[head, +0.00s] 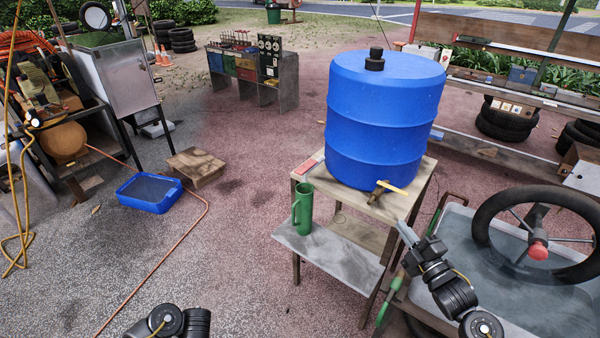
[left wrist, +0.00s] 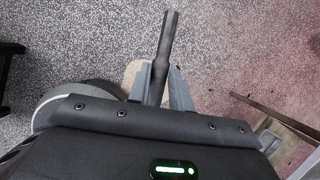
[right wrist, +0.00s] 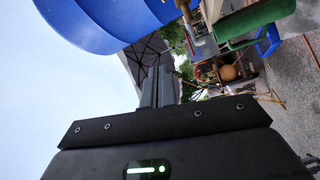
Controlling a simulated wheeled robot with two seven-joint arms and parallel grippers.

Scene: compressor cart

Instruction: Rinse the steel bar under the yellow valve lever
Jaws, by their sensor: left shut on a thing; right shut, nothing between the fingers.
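A blue barrel (head: 385,110) stands on a wooden stand, with a brass tap (head: 376,194) low on its front. The yellow valve lever (head: 393,188) points right from the tap; I see no water stream. My right gripper (head: 402,228) is shut and empty, below and slightly right of the lever, apart from it. In the right wrist view its closed fingers (right wrist: 157,72) are near the barrel (right wrist: 95,18). My left gripper (left wrist: 160,78) is shut on the dark grey steel bar (left wrist: 167,38), which sticks out beyond the fingers. The left gripper and bar are outside the head view.
A green jug (head: 302,208) stands on the grey lower shelf (head: 335,252) in front of the barrel. A water-filled tub (head: 450,225) with a steering wheel (head: 500,205) is at right. A blue tray (head: 148,205) lies on the ground at left. The ground between is mostly clear.

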